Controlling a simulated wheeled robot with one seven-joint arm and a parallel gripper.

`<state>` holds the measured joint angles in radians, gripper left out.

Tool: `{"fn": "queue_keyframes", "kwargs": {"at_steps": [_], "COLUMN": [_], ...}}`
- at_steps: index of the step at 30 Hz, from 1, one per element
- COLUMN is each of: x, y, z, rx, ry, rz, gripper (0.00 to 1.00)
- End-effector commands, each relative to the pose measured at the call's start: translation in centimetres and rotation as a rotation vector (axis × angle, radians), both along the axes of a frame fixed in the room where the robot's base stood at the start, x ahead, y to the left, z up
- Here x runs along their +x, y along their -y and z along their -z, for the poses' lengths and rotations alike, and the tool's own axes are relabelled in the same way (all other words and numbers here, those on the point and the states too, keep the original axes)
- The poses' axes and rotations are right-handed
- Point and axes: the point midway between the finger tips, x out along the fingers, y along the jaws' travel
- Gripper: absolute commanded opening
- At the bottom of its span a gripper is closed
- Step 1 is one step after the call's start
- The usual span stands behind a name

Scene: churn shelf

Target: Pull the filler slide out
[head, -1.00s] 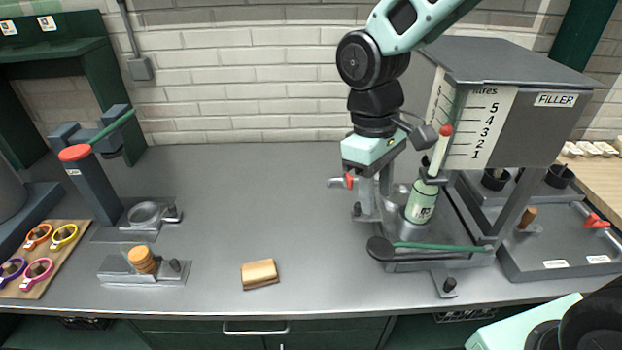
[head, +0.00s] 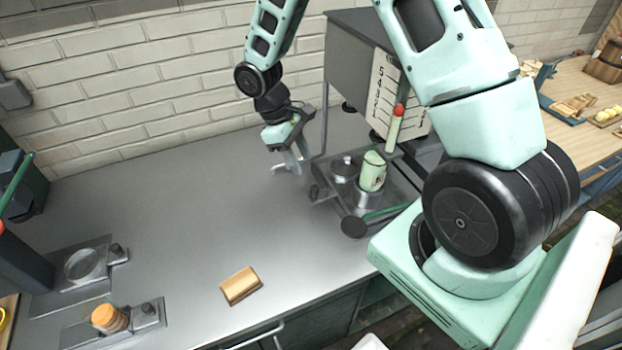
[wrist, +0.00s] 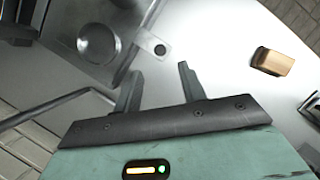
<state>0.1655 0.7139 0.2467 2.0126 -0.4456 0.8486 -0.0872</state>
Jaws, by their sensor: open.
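The filler (head: 352,60) is a grey box with a numbered white scale, standing at the back of the bench. Under it is a metal slide plate with a round cup (head: 343,166) and a dark knob (head: 315,191) at its left end. A green-labelled container (head: 373,172) stands in the plate's other holder. My gripper (head: 288,168) is open and empty, left of the filler and just above the bench, apart from the knob. In the wrist view the fingers (wrist: 158,84) are spread; the cup (wrist: 97,42) and the knob (wrist: 160,50) lie beyond them.
A green lever with a black ball (head: 354,227) lies along the slide's front. A wooden block (head: 240,286) lies on open bench at front; it also shows in the wrist view (wrist: 272,62). The bench left of my gripper is clear. My arm hides the filler's right side.

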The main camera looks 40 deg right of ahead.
Motion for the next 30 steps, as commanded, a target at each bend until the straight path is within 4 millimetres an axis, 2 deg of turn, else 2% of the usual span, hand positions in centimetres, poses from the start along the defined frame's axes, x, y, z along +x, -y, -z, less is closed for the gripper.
{"fn": "queue_keyframes", "kwargs": {"at_steps": [6,12,18,26,29,30], "x": [-1.6,-2.5,-2.9,-2.9,-2.9,-2.9], "y": [0.8,1.3,1.6,1.6,1.6,1.6], "z": [4.0,6.7,7.9,8.0,8.0,8.0], "rx": [0.0,0.0,-0.001,0.0,0.0,0.0], "ry": [-0.006,-0.002,0.0,0.001,0.001,0.001], "rz": [0.0,-0.001,0.0,0.0,0.0,0.0], "gripper": [0.41,0.41,0.41,0.41,0.16,0.05]}}
